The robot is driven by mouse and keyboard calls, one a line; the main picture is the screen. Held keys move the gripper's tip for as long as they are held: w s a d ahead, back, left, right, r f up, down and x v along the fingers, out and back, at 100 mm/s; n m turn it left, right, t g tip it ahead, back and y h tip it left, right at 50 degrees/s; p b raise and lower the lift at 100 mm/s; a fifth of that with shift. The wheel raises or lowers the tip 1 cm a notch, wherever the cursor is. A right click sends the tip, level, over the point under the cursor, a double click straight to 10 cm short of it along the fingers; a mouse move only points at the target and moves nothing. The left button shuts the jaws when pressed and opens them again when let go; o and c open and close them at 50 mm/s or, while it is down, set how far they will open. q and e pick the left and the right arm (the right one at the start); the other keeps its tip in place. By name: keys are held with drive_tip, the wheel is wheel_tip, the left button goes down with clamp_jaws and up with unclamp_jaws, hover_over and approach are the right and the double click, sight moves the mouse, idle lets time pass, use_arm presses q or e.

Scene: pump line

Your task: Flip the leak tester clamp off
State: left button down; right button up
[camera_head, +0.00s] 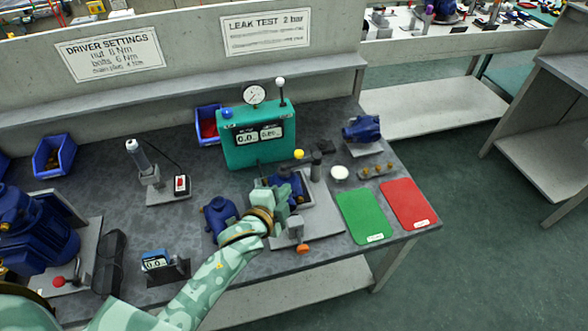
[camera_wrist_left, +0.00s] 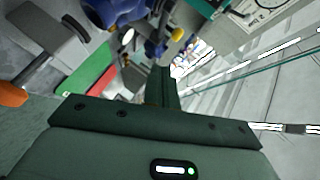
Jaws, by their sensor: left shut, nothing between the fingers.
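The leak tester is a teal box (camera_head: 258,140) with two displays, a round gauge (camera_head: 254,95) and a white-knobbed lever (camera_head: 280,82) on top. In front of it a blue pump (camera_head: 288,185) sits on a grey fixture plate (camera_head: 322,222); it also shows in the left wrist view (camera_wrist_left: 118,12). A part with an orange tip (camera_head: 302,248) is at the plate's front, and the tip shows at the left of the wrist view (camera_wrist_left: 12,95). Which part is the clamp I cannot tell for sure. My left gripper (camera_head: 283,196) is over the fixture, shut and empty; its fingers (camera_wrist_left: 162,85) are together. It partly hides the pump.
Green (camera_head: 364,216) and red (camera_head: 409,203) mats lie right of the fixture. A second blue part (camera_head: 220,217) stands close left of my wrist. A yellow knob (camera_head: 299,154) and dark post (camera_head: 316,165) stand behind. A small display stand (camera_head: 158,263) is at front left.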

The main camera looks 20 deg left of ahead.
use_arm(q)
drive_tip(key=b, duration=0.4)
approach(298, 164)
drive_tip(key=w+d, duration=0.3)
drive_tip(key=shift+w+d+f, duration=0.15)
drive_tip(key=shift+w+f, duration=0.1)
drive_tip(key=shift+f, duration=0.15)
drive_tip(key=shift+w+a+f, duration=0.4)
drive_tip(key=shift+w+a, duration=0.3)
drive_tip(key=shift+a, duration=0.05)
drive_tip(key=shift+w+a+f+b, duration=0.2)
drive_tip(key=shift+w+a+b, duration=0.1)
drive_tip(key=shift+w+a, duration=0.1)
drive_tip(key=shift+a+r, duration=0.1)
